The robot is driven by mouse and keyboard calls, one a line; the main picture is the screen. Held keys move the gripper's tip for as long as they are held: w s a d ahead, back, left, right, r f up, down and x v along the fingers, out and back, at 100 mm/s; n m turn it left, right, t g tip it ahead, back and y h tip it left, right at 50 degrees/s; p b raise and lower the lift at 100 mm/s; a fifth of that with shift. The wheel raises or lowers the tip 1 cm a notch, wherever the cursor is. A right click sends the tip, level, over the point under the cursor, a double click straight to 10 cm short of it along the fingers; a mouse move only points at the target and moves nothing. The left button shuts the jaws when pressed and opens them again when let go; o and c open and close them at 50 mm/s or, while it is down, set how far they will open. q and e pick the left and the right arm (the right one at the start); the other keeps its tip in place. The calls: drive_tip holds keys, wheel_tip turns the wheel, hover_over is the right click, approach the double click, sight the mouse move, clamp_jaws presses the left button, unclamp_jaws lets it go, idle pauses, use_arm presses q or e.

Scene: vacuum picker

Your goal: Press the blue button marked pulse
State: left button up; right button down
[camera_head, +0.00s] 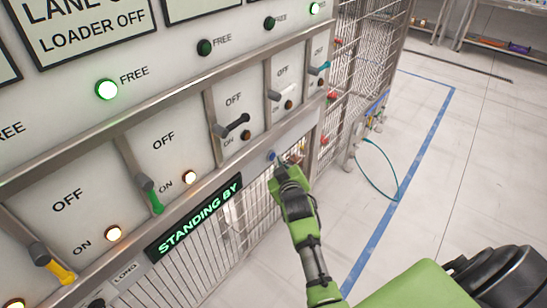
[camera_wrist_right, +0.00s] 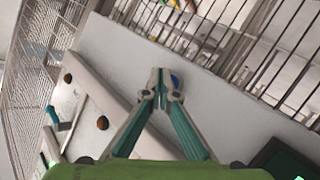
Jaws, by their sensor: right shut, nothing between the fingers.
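The blue button (camera_head: 271,155) sits on the lower metal strip of the panel, right of the "STANDING BY" display. No word can be read beside it. My right gripper (camera_head: 281,168) is close by it, just below and to the right in the head view. In the right wrist view the gripper's fingertips (camera_wrist_right: 160,77) are together and empty, and the blue button (camera_wrist_right: 176,80) shows partly behind them. I cannot tell whether the fingertips touch it. My left gripper is not in view.
The lit display (camera_head: 195,217) reads "STANDING BY". Levers with coloured handles, such as the green one (camera_head: 151,195), line the panel above the strip. Wire mesh (camera_head: 190,268) lies below. Open floor (camera_head: 470,180) with a blue line is on the right.

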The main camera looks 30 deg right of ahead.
drive_tip(key=shift+w+a, duration=0.1)
drive_tip(key=shift+w, duration=0.25)
idle(0.5)
drive_tip(key=shift+s+d+p, duration=0.3)
drive_tip(key=shift+s+p, duration=0.3)
drive_tip(key=shift+s, duration=0.15)
drive_tip(key=s+p, duration=0.1)
drive_tip(key=s+d+p, duration=0.1)
drive_tip(key=s, duration=0.1)
drive_tip(key=s+d+p, duration=0.1)
drive_tip(key=shift+s, duration=0.3)
